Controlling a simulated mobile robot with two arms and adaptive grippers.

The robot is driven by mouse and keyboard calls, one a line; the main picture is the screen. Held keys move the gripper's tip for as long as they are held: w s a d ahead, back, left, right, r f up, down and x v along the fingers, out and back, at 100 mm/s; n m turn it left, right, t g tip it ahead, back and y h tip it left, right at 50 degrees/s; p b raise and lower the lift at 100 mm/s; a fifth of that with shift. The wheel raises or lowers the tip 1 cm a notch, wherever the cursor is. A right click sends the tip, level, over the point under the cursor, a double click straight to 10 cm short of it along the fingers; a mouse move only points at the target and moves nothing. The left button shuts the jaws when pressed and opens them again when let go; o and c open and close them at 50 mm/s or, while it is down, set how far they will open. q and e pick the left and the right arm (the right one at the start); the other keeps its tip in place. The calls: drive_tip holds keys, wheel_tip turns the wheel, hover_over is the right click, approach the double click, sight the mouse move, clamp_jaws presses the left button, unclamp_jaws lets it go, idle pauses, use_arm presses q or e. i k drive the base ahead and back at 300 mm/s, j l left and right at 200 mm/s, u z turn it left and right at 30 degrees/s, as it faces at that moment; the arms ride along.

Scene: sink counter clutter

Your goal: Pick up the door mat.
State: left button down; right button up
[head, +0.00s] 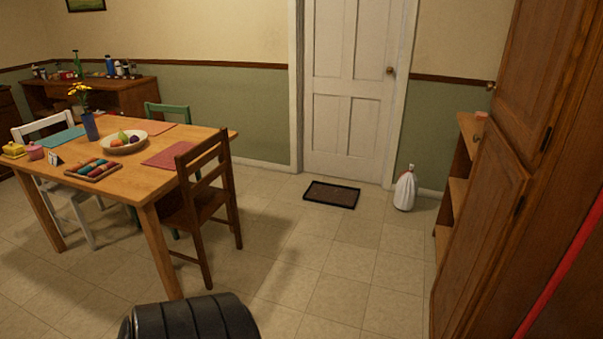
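The door mat (332,195) is a dark, flat rectangle with a black edge and a brownish middle. It lies flat on the tiled floor in front of the closed white door (352,85). It is some distance ahead of me, and nothing lies on it. Neither of my grippers shows in the head view, so I cannot see whether they are open or shut.
A wooden table (125,185) with a fruit bowl and a vase stands at left, with a brown chair (205,195) at its near right corner. A white bag (405,190) stands right of the mat. Wooden cabinets (485,220) line the right. The floor between is clear.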

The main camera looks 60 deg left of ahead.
sight(328, 197)
drive_tip(key=u, duration=1.8)
drive_tip(key=z, duration=2.05)
drive_tip(key=u, duration=2.05)
drive_tip(key=i+z, duration=0.25)
drive_tip(key=i, duration=2.4)
